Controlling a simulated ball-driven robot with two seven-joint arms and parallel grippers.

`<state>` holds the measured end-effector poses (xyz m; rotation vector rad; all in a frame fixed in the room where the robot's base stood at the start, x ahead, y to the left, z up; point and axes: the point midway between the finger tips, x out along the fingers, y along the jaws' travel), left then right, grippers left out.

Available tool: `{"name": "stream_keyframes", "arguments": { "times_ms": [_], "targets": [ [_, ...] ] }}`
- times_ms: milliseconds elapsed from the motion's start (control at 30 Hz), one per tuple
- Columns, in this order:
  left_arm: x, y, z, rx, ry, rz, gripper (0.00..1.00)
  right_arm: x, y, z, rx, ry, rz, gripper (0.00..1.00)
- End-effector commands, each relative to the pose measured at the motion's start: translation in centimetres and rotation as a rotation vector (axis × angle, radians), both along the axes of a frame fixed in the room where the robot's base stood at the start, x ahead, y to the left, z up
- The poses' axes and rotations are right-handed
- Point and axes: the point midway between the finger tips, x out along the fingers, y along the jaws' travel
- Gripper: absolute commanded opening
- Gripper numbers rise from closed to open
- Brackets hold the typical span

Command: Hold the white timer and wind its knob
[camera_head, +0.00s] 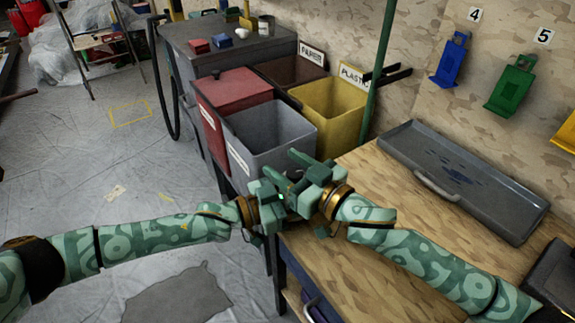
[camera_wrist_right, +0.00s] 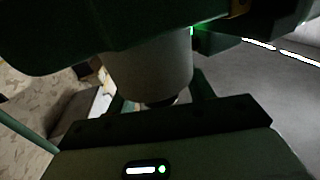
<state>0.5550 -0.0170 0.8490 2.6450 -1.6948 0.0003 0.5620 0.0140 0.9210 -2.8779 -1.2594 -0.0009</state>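My left gripper (camera_head: 272,197) and right gripper (camera_head: 312,183) meet in front of the grey bin, above the left edge of the wooden bench. The timer cannot be made out in the head view; the grippers hide it. In the right wrist view, a pale cylinder, seemingly the white timer (camera_wrist_right: 150,70), is held in the air under the dark green body of my left gripper. Its narrow dark end, likely the knob (camera_wrist_right: 162,101), faces my right gripper. The right gripper's fingers (camera_wrist_right: 160,95) stand apart on either side of that end. Contact there is too dark to tell.
A grey bin (camera_head: 240,150), a red bin (camera_head: 210,112) and a yellow bin (camera_head: 340,125) stand just behind the grippers. A grey tray (camera_head: 480,200) lies on the wooden bench (camera_head: 350,270). The bench's front is clear. Green and blue holders hang on the wall.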

Motion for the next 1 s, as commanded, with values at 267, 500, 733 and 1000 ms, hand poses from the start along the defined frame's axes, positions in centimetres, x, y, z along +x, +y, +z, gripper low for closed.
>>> {"name": "stream_keyframes", "arguments": {
  "times_ms": [267,500,733,1000],
  "targets": [
    [0.0,0.0,-0.1,0.001,0.002,0.001,0.28,-1.3,-1.5,-0.2,-0.001,0.002,-0.001,0.52],
    [0.0,0.1,-0.1,0.001,0.002,0.001,0.28,-5.2,-5.7,-0.3,-0.003,0.004,-0.001,0.52],
    [0.0,0.1,-0.1,0.002,0.001,0.001,0.28,-7.7,-8.4,-0.2,-0.001,0.002,-0.001,0.52],
    [0.0,0.1,-0.1,0.002,0.001,0.002,0.28,-8.1,-8.8,-0.1,0.0,0.0,0.0,0.52]
  ]
}}
